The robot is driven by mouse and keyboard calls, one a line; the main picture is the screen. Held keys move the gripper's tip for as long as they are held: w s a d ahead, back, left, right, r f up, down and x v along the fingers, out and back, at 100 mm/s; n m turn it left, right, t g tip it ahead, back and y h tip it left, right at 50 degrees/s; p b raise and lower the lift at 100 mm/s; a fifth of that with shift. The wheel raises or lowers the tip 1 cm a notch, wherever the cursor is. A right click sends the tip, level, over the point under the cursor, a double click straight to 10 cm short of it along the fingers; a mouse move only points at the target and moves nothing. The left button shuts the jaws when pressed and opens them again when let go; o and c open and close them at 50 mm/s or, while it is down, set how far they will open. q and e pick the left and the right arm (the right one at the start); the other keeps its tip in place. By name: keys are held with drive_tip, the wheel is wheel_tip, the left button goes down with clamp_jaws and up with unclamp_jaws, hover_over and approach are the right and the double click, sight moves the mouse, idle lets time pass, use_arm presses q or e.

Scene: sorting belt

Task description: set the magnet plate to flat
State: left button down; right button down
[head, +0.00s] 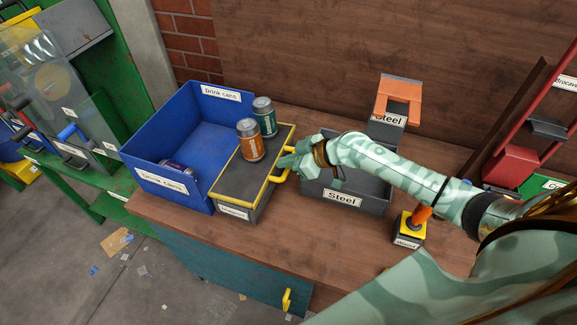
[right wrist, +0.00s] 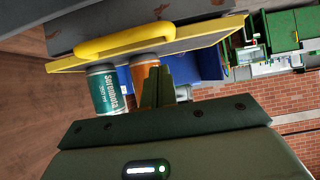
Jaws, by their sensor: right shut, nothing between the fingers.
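The magnet plate (head: 226,187) is a dark plate with a yellow rim and a yellow handle (head: 279,172) on its right side. It sits over a grey box beside the blue bin. An orange can (head: 249,141) and a green can (head: 265,117) stand on it. I cannot tell whether it is exactly level. My right gripper (head: 290,163) is shut and empty, right at the handle; contact is unclear. The right wrist view shows the handle (right wrist: 124,42), the green can (right wrist: 103,92) and the shut fingers (right wrist: 157,88) close by. My left gripper is out of view.
The blue drink-cans bin (head: 140,165) holds a dark can (head: 178,168). The grey steel bin (head: 330,197) stands right of the plate, under my right arm. A yellow-based switch with an orange lever (head: 421,213) stands farther right. The wooden table (head: 300,235) is clear in front.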

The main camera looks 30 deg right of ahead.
drive_tip(key=shift+s+d+f, duration=0.15)
drive_tip(key=shift+d+f, duration=0.05)
drive_tip(key=shift+f, duration=0.55)
drive_tip(key=shift+f, duration=0.1)
